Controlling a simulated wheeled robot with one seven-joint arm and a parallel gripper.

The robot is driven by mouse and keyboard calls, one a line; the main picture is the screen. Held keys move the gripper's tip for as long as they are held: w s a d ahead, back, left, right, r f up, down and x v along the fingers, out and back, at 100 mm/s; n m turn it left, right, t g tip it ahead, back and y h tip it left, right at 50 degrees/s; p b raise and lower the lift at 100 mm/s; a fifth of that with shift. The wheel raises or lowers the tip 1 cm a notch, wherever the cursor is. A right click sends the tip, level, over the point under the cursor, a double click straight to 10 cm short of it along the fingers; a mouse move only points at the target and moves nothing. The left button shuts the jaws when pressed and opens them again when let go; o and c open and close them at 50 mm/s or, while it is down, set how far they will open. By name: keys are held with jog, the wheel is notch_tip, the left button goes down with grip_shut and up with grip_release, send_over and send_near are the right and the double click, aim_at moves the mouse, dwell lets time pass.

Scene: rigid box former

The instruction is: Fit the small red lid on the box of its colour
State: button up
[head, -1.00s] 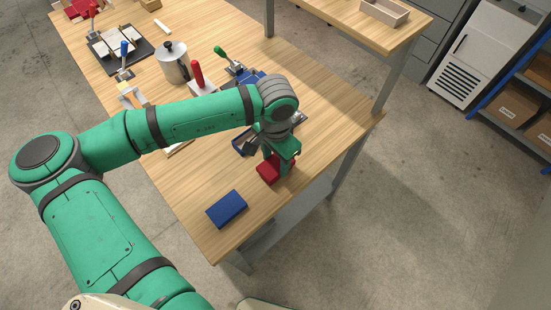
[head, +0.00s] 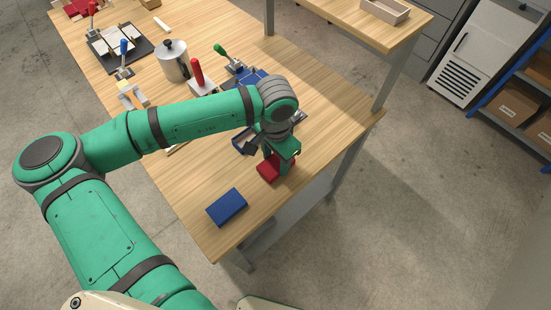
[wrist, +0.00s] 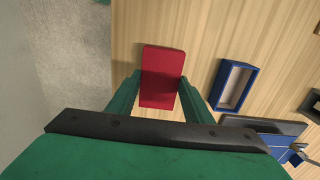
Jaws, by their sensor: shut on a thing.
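The small red lid (wrist: 162,75) sits between the two green fingers of my gripper (wrist: 160,92) in the wrist view. My gripper is shut on it. In the head view the red lid (head: 268,172) shows under my gripper (head: 279,166), at or close to the wooden table top near its right edge; I cannot tell whether it touches the table. A blue lid (head: 227,207) lies flat at the table's near corner. An open blue box (wrist: 235,86) stands to the right of the lid in the wrist view. I cannot make out a red box for certain.
A clamp fixture with a blue part (head: 252,77), a red-handled clamp (head: 197,72) and a metal pot (head: 172,60) stand farther back on the table (head: 185,185). A dark board (head: 118,50) with clamps lies at the back left. The table's right edge is close to my gripper.

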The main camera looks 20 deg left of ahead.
jog(key=o, duration=1.1)
jog(key=shift+f, duration=0.1)
notch_tip(320, 180, up, 11)
